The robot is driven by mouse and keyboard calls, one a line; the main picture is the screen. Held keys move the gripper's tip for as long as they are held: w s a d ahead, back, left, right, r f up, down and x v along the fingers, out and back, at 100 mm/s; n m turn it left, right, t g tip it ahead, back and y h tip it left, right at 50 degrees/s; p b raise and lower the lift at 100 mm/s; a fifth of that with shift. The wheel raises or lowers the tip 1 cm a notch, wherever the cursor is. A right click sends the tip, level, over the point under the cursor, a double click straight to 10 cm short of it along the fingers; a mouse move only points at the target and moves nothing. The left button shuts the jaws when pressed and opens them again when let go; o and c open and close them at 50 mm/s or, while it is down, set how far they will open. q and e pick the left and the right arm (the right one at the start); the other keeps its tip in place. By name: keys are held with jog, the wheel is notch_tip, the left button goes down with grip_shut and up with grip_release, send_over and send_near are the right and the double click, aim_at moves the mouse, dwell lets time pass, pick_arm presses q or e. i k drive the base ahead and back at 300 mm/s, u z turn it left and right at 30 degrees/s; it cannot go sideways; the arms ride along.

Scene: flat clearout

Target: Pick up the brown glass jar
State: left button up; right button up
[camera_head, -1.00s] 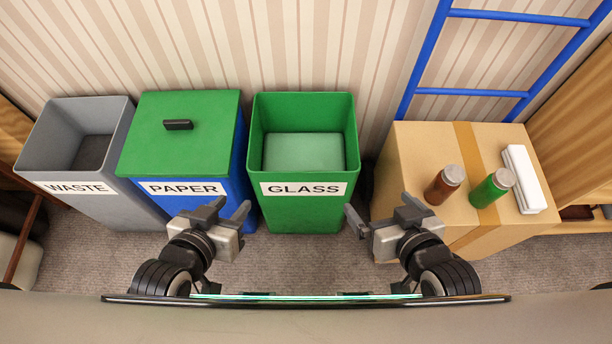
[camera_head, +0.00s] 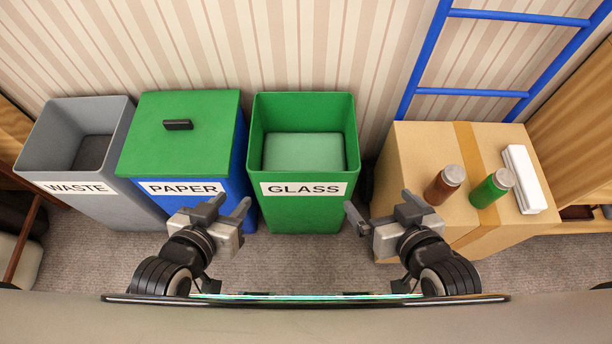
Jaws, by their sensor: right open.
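The brown glass jar (camera_head: 439,190) with a grey lid stands upright on the cardboard box (camera_head: 408,150) at the right. My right gripper (camera_head: 378,207) is open and empty, in front of the box's left side, to the left of the jar and apart from it. My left gripper (camera_head: 226,206) is in front of the blue paper bin, with its two fingers apart and nothing seen between them.
A green jar (camera_head: 490,190) stands just right of the brown jar, and a white block-like object (camera_head: 525,178) lies beyond it. Bins for waste (camera_head: 110,195), paper (camera_head: 180,140) (lid closed) and glass (camera_head: 305,215) (open) stand left. A blue ladder (camera_head: 425,60) leans behind the box.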

aim_at(448, 181)
jog(key=k, duration=0.6)
jog(key=u, duration=1.95)
jog(key=k, duration=1)
jog(key=z, duration=1.55)
jog(key=i, duration=1)
jog(key=u, duration=0.05)
